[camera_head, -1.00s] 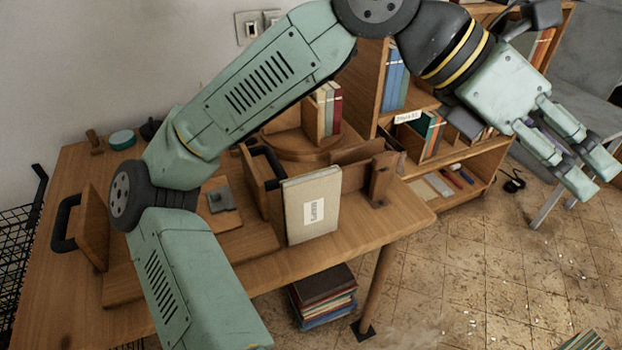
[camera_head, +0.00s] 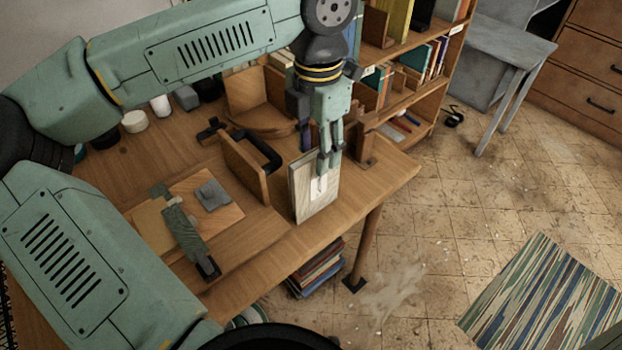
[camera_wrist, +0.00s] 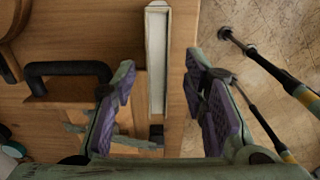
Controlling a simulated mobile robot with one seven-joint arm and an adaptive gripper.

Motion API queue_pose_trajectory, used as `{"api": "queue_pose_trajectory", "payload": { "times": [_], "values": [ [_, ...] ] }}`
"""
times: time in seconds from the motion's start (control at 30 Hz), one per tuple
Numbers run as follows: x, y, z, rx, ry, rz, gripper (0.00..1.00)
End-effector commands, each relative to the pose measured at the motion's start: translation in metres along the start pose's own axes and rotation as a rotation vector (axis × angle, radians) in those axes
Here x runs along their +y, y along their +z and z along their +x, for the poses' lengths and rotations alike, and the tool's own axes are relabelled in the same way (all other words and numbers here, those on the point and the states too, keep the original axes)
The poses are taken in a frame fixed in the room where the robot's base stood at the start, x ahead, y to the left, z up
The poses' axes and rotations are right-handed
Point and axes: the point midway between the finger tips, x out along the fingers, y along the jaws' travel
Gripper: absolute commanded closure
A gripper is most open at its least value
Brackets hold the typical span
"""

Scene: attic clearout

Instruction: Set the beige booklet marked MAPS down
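The beige booklet (camera_head: 305,195) stands upright near the front edge of the wooden table (camera_head: 240,262). Its pale label is partly hidden behind my finger and cannot be read now. My gripper (camera_head: 328,168) points down at the booklet's upper part and overlaps it in the head view. In the wrist view my gripper (camera_wrist: 159,72) is open, with one purple-padded finger on each side of the booklet (camera_wrist: 157,60), seen from above as a narrow pale strip. Gaps show on both sides. How far down the fingers reach is unclear.
A wooden bookend with a black handle (camera_head: 245,168) stands left of the booklet. A wooden post (camera_head: 364,145) stands at its right. A board with a grey block (camera_head: 212,194) lies further left. A bookcase (camera_head: 420,105) is behind; a striped rug (camera_head: 545,300) lies on the floor.

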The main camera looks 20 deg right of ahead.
Motion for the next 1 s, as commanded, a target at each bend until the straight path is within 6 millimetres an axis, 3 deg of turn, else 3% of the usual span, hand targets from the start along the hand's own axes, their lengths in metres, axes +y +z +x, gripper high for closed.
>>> {"api": "queue_pose_trajectory", "payload": {
  "times": [0.27,0.6,0.83,1.0],
  "values": [
    [0.000,0.000,0.023,-0.001,-0.003,0.002,0.60],
    [0.001,0.002,0.066,-0.003,-0.002,0.001,0.60],
    [0.001,0.002,0.068,-0.004,-0.001,0.001,0.60],
    [0.001,0.002,0.068,-0.004,-0.002,0.001,0.71]
  ]
}}
